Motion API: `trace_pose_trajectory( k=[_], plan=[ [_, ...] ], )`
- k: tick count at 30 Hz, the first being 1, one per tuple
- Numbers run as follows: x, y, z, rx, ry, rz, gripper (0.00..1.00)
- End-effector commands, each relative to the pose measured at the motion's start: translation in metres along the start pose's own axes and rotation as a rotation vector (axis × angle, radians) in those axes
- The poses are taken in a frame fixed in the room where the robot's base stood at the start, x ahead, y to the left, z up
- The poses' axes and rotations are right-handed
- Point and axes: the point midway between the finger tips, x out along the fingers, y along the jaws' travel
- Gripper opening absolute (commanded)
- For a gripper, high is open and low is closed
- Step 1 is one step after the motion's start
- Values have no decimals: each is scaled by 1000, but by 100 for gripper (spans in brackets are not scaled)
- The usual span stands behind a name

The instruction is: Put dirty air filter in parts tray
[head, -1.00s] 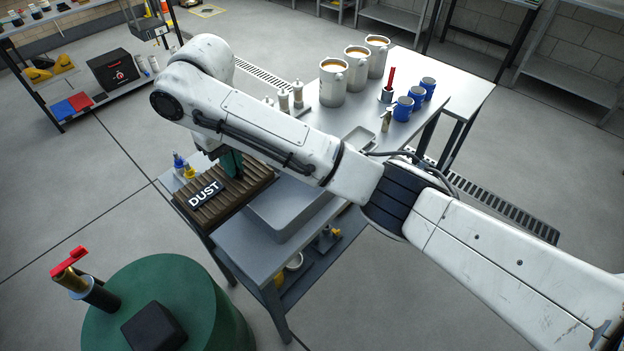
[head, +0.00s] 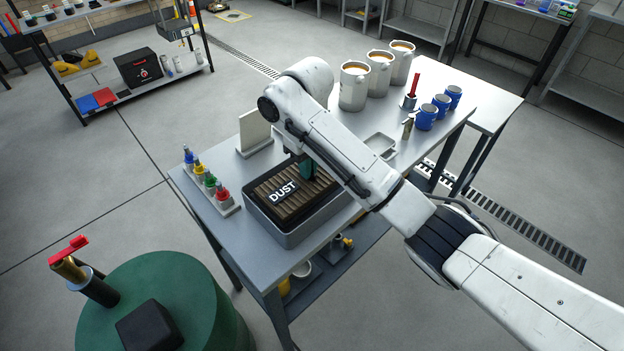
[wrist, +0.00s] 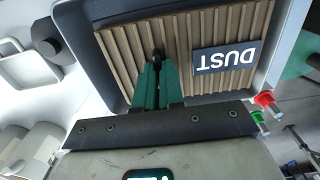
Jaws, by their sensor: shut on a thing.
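The dirty air filter (head: 291,203) is a brown pleated panel with a dark "DUST" label. In the head view it lies within the outline of the grey parts tray (head: 290,240), at or just above its rim. My gripper (head: 308,172) is shut on the filter near its back edge. In the wrist view the green fingers (wrist: 158,75) of my gripper reach the pleated face of the filter (wrist: 180,50), and the tray's dark wall (wrist: 88,50) surrounds it. How deep the filter sits cannot be told.
Several bottles with coloured caps (head: 210,183) stand in a rack left of the tray. A pale upright panel (head: 255,132) stands behind. Large white mugs (head: 354,86), blue cups (head: 427,117) and a small tray (head: 380,146) are farther back. A green drum (head: 160,290) stands at front left.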

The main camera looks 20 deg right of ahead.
Motion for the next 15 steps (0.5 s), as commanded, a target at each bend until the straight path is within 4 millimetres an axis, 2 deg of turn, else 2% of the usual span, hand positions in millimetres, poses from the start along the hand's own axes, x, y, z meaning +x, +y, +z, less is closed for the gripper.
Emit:
trace_pose_trajectory(
  k=[5, 10, 15],
  plan=[
    [13, 11, 4, 1, -1, 0, 0],
    [35, 9, 3, -1, -1, 2, 0],
    [40, 9, 2, -1, 3, 1, 0]
  ],
)
